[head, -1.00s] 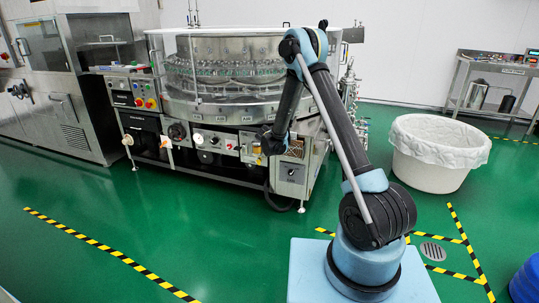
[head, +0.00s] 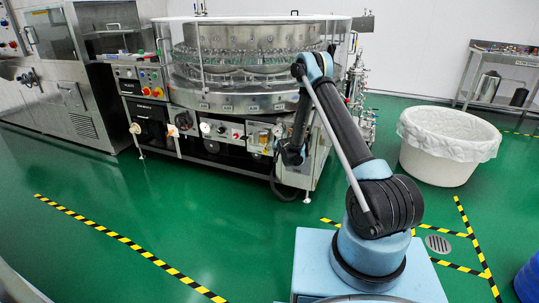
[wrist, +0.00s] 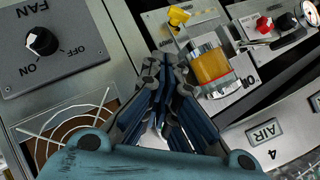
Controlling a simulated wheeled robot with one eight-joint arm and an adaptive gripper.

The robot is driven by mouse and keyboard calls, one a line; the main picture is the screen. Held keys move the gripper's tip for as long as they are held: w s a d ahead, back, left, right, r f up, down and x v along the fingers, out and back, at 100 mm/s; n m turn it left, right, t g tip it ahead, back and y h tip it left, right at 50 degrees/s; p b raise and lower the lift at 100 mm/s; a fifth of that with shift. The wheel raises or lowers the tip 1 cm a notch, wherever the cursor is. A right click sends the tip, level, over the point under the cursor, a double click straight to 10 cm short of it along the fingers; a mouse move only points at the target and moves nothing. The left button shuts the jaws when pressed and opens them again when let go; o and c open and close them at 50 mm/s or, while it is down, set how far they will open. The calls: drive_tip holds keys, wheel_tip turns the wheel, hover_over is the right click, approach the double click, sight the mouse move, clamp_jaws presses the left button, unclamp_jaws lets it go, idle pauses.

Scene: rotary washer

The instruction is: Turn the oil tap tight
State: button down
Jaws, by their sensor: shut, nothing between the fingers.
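The oil tap is a small yellow handle (wrist: 178,17) on a metal plate at the top middle of the wrist view. Beside it on the same plate is an amber oil cup (wrist: 212,66) with a partly visible label. In the head view the amber cup (head: 263,138) shows small on the machine's front, just left of my gripper. My gripper (wrist: 166,62) is shut and empty. In the wrist view its fingertips appear below the yellow handle and left of the cup, apparently apart from the handle. The distance to the panel is hard to judge.
A FAN switch with a black knob (wrist: 41,41) and a round fan grille (wrist: 62,136) lie left of my fingers. A red knob (wrist: 263,25) and a gauge are at the upper right. The rotary washer (head: 260,75) stands behind; green floor (head: 215,220) in front is clear.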

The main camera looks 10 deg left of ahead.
sight(265, 152)
drive_tip(key=shift+m, duration=0.7)
drive_tip(key=x, duration=0.4)
drive_tip(key=a+x, duration=0.1)
drive_tip(key=x, duration=0.3)
drive_tip(key=s+f+x, duration=0.1)
drive_tip(key=x, duration=0.3)
drive_tip(key=shift+a, duration=0.25)
drive_tip(key=shift+w+a+f, duration=0.2)
drive_tip(key=shift+a+f, duration=0.2)
drive_tip(key=shift+f, duration=0.15)
drive_tip(key=shift+d+f, duration=0.1)
drive_tip(key=shift+d, duration=0.05)
